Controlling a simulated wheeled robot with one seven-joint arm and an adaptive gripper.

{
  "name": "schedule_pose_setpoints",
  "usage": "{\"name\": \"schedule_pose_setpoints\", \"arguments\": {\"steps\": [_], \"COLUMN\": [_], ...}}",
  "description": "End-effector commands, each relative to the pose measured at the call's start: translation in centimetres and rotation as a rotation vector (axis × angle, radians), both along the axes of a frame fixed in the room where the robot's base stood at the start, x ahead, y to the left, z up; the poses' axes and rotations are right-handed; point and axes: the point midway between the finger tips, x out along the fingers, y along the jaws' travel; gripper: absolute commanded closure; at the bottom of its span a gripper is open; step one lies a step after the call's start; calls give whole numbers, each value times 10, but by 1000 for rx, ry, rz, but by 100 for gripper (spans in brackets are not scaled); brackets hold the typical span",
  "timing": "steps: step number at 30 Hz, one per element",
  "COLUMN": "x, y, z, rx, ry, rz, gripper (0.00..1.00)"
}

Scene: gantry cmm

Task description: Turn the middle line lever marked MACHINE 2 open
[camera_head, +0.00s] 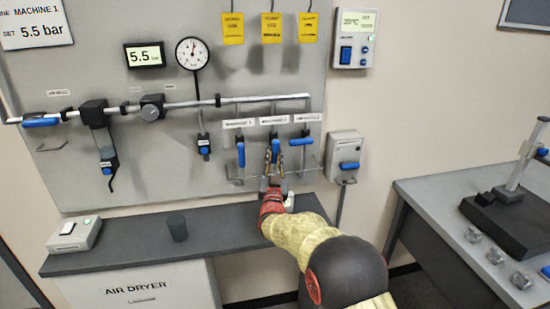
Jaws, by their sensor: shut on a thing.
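Three blue levers hang in a row below a pipe on the grey wall panel. The middle lever (275,147), under the middle white label (274,120), points down, in line with its drop pipe. My gripper (273,163) reaches up from below and is shut on this lever, its fingers on both sides of it. The fingers partly hide the lever's lower end. The left lever (241,154) also points down. The right lever (300,142) lies level, across its pipe. The small label print is too blurred to read surely.
A grey shelf (130,250) runs below the panel with a dark cup (177,227) and a small white box (74,234). A wire rail (240,182) crosses below the levers. A control box (345,158) hangs to their right. A bench (440,205) stands at far right.

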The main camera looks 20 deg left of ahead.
Motion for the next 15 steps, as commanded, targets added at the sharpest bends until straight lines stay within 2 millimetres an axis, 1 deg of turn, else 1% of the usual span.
{"name": "schedule_pose_setpoints", "arguments": {"steps": [1,9,10,15], "x": [0,0,0,0], "y": [-1,-1,-1,-1], "z": [-5,-5,-5,-3], "rx": [-4,-4,-3,-2], "ry": [6,7,8,5], "rz": [-1,-2,-1,-1], "gripper": [100,100,82,72]}}
